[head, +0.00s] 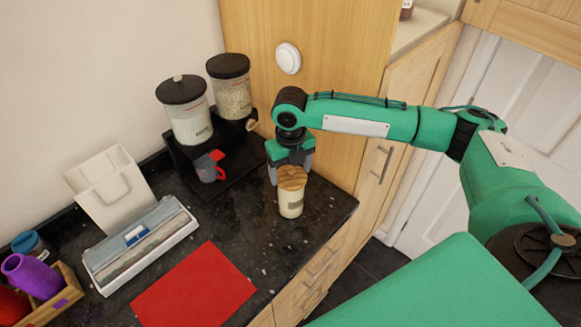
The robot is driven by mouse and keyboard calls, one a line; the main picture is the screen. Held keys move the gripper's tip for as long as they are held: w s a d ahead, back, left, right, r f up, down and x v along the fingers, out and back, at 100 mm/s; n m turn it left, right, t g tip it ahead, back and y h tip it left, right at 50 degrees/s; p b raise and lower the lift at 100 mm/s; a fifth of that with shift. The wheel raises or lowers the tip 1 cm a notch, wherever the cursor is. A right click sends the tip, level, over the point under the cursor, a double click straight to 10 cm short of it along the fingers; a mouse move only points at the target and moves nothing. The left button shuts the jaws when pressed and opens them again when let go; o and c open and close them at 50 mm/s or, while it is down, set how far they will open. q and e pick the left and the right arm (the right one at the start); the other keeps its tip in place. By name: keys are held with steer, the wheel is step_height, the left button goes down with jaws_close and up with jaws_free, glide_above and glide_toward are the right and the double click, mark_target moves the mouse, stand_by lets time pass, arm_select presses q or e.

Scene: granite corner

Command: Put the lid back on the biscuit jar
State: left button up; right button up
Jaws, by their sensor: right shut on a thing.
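The biscuit jar (291,206) is a cream jar with a small label, standing upright on the dark granite counter near its right end. The round wooden lid (292,179) shows at the jar's mouth, roughly level. I cannot tell whether it rests fully on the rim or is a little above it. My right gripper (290,170) points down at the lid from above and behind, and is shut on it; the lid partly hides the fingertips. My left gripper is not in view.
Two black-lidded dispensers (189,120) stand on a black stand (238,158) with a red-and-grey mug (209,168) behind left. A red mat (194,289), a box of packets (140,246) and a wooden crate (62,299) lie left. Bare counter surrounds the jar.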

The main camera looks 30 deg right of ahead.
steer(key=shift+f+p, duration=0.15)
steer(key=shift+p, duration=0.85)
stand_by(1.2)
steer(key=o, duration=1)
steer(key=shift+r+p, duration=3.55)
steer(key=shift+p, duration=0.25)
steer(key=shift+c, duration=0.3)
jaws_close()
